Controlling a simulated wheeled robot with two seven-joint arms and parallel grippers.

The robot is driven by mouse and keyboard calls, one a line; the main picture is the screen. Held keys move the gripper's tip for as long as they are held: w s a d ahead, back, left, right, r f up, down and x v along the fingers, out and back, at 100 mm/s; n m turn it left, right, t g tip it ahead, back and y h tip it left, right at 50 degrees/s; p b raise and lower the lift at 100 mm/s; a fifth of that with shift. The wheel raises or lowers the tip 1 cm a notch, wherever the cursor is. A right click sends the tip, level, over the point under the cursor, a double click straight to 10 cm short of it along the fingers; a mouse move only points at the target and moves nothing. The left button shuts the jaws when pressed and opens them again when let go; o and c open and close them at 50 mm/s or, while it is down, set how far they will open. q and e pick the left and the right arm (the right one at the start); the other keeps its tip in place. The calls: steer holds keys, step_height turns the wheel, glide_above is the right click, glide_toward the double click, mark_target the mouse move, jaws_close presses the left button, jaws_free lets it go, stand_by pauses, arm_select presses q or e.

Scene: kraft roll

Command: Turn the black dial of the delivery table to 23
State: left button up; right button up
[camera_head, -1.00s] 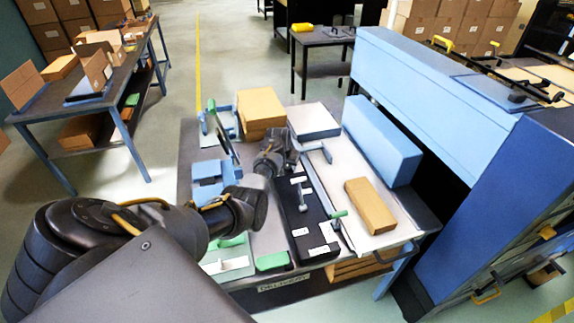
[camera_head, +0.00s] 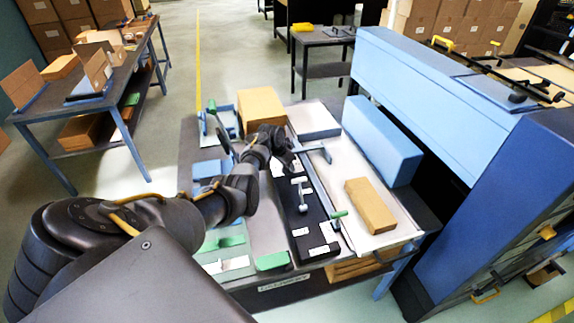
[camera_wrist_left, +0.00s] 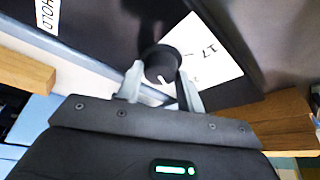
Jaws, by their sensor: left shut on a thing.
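My left gripper (camera_head: 280,150) reaches over the far end of the black control panel (camera_head: 301,222) on the delivery table (camera_head: 285,290). In the left wrist view the black dial (camera_wrist_left: 160,60) sits between the two light grey fingertips (camera_wrist_left: 160,87), and the gripper is shut on it. A white mark shows on the dial's near edge. In the head view the gripper and wrist hide the dial. My right gripper is not in view.
A T-shaped lever (camera_head: 301,190) stands on the panel close to my wrist. A cardboard block (camera_head: 370,205) and a long blue box (camera_head: 382,140) lie to the right.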

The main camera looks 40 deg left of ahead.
arm_select(q)
steer(key=shift+a+f+m+h+b, duration=0.15)
steer(key=shift+m+h+b, duration=0.25)
steer(key=shift+m, duration=0.6)
steer(key=m+h+b, duration=0.1)
steer(key=m+b, duration=0.2)
steer(key=b, duration=0.1)
steer(key=shift+w+f+m+g+b, duration=0.1)
steer(key=shift+m+g+b, duration=0.2)
steer(key=shift+m+b, duration=0.1)
steer(key=shift+r+m+g+h+b, duration=0.3)
steer(key=shift+m+b, duration=0.5)
steer(key=shift+b, duration=0.3)
steer(key=o, duration=1)
